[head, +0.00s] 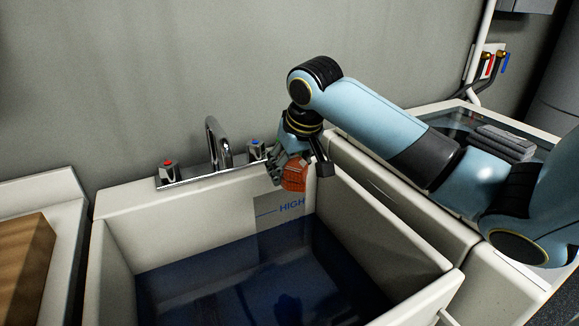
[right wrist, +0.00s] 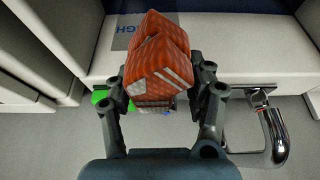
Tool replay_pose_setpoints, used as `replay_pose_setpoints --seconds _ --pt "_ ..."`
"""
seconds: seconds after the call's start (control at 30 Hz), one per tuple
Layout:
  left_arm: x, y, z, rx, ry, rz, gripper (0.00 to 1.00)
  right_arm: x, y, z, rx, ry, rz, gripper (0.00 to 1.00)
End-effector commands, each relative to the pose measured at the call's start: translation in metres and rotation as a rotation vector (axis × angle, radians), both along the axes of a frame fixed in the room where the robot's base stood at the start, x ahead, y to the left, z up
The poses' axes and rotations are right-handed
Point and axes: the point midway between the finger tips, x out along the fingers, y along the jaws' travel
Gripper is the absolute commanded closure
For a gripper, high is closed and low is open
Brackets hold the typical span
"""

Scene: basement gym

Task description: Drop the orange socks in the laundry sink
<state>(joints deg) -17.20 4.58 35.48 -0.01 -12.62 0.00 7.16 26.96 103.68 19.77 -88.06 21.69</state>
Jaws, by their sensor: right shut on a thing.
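The orange socks (head: 293,174) are a patterned orange bundle with pale stripes, held over the laundry sink near its back wall. The right wrist view shows the socks (right wrist: 158,62) between the two dark fingers. My right gripper (head: 285,172) is shut on them, its arm reaching in from the right. The laundry sink (head: 120,212) is a deep white basin with dark water and a blue "HIGH" mark on its back wall. The socks hang above the water, near that mark. My left gripper is not in view.
A chrome faucet (head: 217,140) with red and blue knobs stands on the sink's back rim, just left of my gripper. To the right is a washer with a glass lid and folded grey cloth (head: 503,142) on it. A wooden box (head: 24,262) sits on the left counter.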

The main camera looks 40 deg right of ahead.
Motion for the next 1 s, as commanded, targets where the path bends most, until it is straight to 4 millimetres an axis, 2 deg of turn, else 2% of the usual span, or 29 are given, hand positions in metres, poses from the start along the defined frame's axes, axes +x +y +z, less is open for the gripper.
replay_pose_setpoints --seconds 0.03,0.07,0.27,0.53,0.67,1.0 --pt "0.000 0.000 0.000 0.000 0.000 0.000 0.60 0.000 0.000 0.000 0.000 0.000 0.000 0.78" --pt "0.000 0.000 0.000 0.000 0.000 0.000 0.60 0.000 0.000 0.000 0.000 0.000 0.000 0.45" --pt "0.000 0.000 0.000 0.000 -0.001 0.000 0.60 0.000 0.000 0.000 0.000 0.000 0.000 0.19" --pt "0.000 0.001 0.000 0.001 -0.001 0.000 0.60 0.000 0.000 0.000 0.000 0.001 0.000 0.19" --pt "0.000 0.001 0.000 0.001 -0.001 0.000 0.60 -0.003 0.001 0.009 0.000 -0.001 0.001 0.19" --pt "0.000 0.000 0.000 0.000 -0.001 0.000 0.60 -0.029 0.008 0.076 -0.003 -0.003 0.002 0.19"
